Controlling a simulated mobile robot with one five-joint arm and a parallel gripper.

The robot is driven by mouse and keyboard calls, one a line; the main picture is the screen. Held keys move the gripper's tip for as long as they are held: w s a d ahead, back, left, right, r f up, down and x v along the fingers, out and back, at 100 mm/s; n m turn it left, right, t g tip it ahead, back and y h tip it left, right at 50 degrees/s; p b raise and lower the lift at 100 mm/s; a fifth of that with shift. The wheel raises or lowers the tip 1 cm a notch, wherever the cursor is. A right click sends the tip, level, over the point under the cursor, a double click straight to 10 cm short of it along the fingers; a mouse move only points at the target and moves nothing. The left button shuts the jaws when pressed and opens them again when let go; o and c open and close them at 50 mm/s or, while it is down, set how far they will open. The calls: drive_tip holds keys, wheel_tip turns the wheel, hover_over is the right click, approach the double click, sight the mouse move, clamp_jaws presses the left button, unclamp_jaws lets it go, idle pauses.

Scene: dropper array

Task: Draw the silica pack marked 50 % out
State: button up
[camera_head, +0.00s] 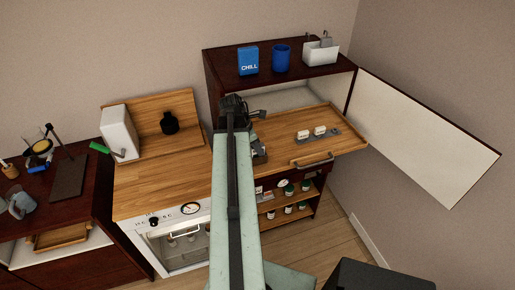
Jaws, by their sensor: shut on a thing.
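My arm reaches away over the wooden worktop and hides much of what lies under it. My gripper (258,113) is at its far end, near the left side of the dark cabinet. Its fingertips and what they are shut on are too small and covered to make out. Two small white blocks (303,135) with dark marks stand on a grey base on the pulled-out wooden board (345,142), right of my arm. Their marks are too small to read. I cannot make out a pack marked 50 %.
An open white door (425,135) juts out at the right. A blue CHILL box (248,59), a blue cup (281,58) and a white bin (320,53) stand on the cabinet top. A black bottle (169,123) stands at the back left. A handle (315,162) fronts the board.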

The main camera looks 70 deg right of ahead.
clamp_jaws()
drive_tip(key=shift+r+p, duration=0.7)
drive_tip(key=shift+r+p, duration=3.45)
